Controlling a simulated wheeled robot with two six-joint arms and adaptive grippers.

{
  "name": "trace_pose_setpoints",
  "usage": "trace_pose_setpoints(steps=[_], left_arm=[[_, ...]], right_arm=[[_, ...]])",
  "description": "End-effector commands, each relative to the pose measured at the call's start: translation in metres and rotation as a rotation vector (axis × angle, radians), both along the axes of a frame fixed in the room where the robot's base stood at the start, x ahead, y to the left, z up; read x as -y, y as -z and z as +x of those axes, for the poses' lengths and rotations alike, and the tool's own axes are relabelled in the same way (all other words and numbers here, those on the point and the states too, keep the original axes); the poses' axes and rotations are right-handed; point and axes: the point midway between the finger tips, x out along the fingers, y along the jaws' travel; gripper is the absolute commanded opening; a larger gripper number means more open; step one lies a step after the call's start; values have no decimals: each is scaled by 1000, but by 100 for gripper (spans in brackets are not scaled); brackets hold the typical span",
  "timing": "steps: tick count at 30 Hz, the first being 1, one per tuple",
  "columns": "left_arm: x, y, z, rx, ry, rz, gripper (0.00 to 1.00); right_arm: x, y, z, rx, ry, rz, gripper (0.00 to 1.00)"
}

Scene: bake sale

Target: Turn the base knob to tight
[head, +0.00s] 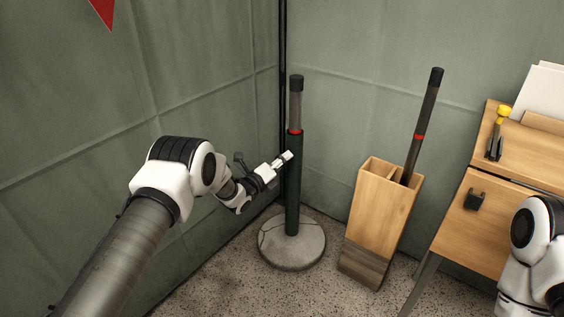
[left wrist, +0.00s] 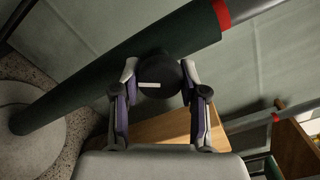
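The dark green pole (head: 292,190) stands upright on a round grey base (head: 292,243), with a red ring and a thinner grey section above. In the left wrist view the pole (left wrist: 120,65) runs diagonally. A round black knob (left wrist: 160,70) with a short white mark sits on its side. My left gripper (head: 286,160) is at the pole's left side. In the left wrist view its two fingertips (left wrist: 159,72) meet the knob's left and right edges, so it looks shut on the knob. The knob is hidden in the head view. My right gripper is out of view.
A wooden holder (head: 374,220) with a second grey pole (head: 424,120) stands to the right. A wooden desk (head: 490,190) with a yellow-topped item (head: 502,115) and papers is at far right. Green fabric walls (head: 210,90) stand close behind the pole.

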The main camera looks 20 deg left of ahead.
Motion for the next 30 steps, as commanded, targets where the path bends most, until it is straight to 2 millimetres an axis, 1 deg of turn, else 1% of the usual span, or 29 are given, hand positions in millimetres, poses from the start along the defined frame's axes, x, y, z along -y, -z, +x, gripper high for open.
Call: trace_pose_setpoints(steps=[1,2,11,14,17,24,27,30], left_arm=[[0,0,0,0,1,0,64],[0,0,0,0,1,0,67],[0,0,-1,0,0,-1,67],[-4,1,-8,-2,0,0,67],[-10,0,-24,-3,-2,-2,67],[-31,1,-82,-4,-3,-3,67],[-37,1,-100,-2,-1,-1,67],[-40,1,-110,-2,-1,-1,67]], right_arm=[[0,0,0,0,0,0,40],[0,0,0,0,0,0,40],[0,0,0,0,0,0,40],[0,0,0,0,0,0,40],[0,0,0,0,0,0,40],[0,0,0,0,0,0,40],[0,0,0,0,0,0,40],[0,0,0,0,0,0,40]])
